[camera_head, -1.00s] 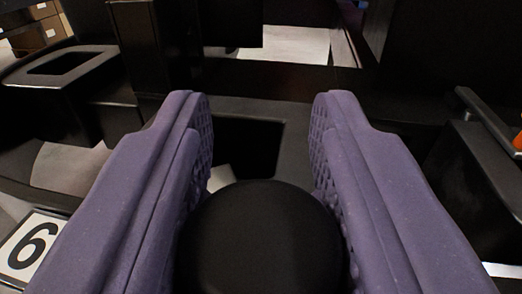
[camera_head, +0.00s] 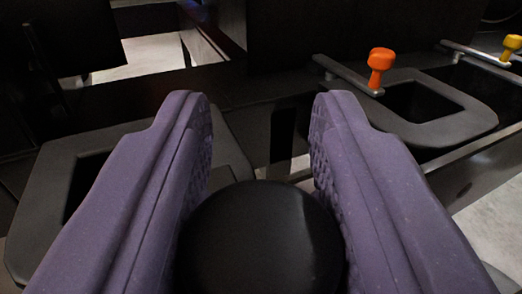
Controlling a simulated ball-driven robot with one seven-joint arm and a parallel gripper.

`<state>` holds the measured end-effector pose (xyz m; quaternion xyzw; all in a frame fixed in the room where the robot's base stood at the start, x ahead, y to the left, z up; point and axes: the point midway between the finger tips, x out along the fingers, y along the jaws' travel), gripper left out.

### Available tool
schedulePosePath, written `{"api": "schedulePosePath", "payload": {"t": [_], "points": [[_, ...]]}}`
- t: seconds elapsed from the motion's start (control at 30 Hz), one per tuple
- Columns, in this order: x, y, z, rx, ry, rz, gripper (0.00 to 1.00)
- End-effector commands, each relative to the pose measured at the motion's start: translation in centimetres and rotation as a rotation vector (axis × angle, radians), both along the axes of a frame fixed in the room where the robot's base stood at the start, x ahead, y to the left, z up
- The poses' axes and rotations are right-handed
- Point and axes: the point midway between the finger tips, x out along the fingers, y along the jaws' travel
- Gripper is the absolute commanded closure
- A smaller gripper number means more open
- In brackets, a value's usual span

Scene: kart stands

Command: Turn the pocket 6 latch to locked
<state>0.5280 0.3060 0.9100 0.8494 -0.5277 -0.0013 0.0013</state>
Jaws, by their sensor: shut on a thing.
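My gripper (camera_head: 261,112) has two purple padded fingers reaching forward from the bottom of the view. They are shut on a black round knob (camera_head: 262,240), which lies low between them and touches both. The knob seems to be the pocket 6 latch handle; its lever is hidden below it and behind the fingers. A dark grey pocket frame (camera_head: 60,165) with a square opening lies beyond and left of the knob, partly covered by the left finger. No number plate shows now.
An orange latch knob (camera_head: 380,62) stands on a grey lever at another pocket frame (camera_head: 465,125) on the right. A yellow knob (camera_head: 512,44) is farther right. Black uprights and panels stand behind. Pale floor (camera_head: 495,225) shows at the lower right.

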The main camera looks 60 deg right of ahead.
Motion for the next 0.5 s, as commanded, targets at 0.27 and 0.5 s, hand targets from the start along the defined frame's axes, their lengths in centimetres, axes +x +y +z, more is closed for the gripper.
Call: {"api": "schedulePosePath", "payload": {"t": [0.27, 0.5], "points": [[0.23, 0.08, 0.69, 0.002, -0.015, -0.002, 0.95], [0.21, 0.09, 0.68, 0.002, -0.013, -0.001, 0.42]]}}
